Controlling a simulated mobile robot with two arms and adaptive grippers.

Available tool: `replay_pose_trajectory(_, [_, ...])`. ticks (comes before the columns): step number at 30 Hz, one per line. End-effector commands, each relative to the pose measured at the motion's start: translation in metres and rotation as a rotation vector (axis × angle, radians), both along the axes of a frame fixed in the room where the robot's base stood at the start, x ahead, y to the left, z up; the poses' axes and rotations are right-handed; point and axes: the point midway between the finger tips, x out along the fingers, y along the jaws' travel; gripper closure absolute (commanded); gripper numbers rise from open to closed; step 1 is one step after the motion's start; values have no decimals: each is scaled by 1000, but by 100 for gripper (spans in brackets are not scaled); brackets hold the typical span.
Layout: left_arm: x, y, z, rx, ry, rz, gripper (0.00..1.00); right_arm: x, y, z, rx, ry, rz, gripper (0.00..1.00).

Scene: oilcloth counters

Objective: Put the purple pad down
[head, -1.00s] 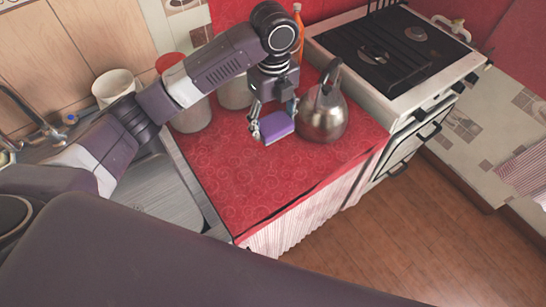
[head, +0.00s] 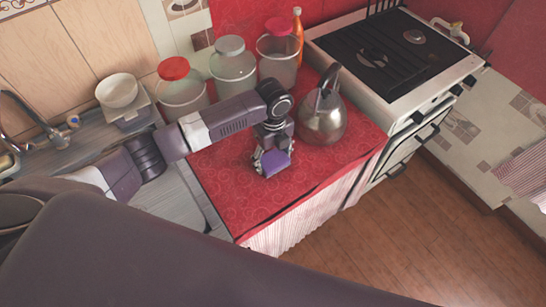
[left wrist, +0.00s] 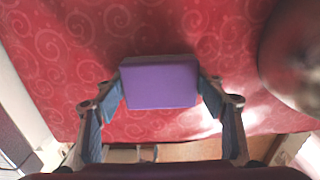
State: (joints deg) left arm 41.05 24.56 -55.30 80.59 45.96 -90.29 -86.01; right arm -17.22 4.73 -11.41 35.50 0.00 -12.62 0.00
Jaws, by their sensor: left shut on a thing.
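The purple pad (head: 275,162) is a small block with a purple face. My left gripper (head: 270,163) is shut on it, low over the red oilcloth counter (head: 228,192). In the left wrist view the pad (left wrist: 160,82) sits between the two fingers of the gripper (left wrist: 161,90), which press its left and right ends. I cannot tell whether the pad touches the cloth. My right gripper is not in view.
A steel kettle (head: 323,118) stands close right of the pad; it also shows in the left wrist view (left wrist: 295,55). Jars with red (head: 183,90), grey (head: 233,65) and pink lids (head: 279,50) and an orange bottle (head: 298,30) stand behind. The cloth in front is clear.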

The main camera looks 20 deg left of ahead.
Motion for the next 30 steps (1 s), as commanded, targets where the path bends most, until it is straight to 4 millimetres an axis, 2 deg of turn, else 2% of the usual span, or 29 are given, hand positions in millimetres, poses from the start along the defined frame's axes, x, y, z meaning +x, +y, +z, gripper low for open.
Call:
replay_pose_trajectory(8, [0,0,-3,0,0,0,59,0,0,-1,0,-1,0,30])
replay_pose_trajectory(9, [0,0,-3,0,0,0,34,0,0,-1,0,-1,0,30])
replay_pose_trajectory(13, [0,0,-2,0,0,0,19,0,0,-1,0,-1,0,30])
replay_pose_trajectory(23, [1,0,0,0,-1,0,18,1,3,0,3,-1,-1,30])
replay_pose_trajectory(26, [2,0,8,-2,-4,0,18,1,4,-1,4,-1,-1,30])
replay_pose_trajectory(30, [2,0,33,-1,-7,-1,18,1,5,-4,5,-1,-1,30])
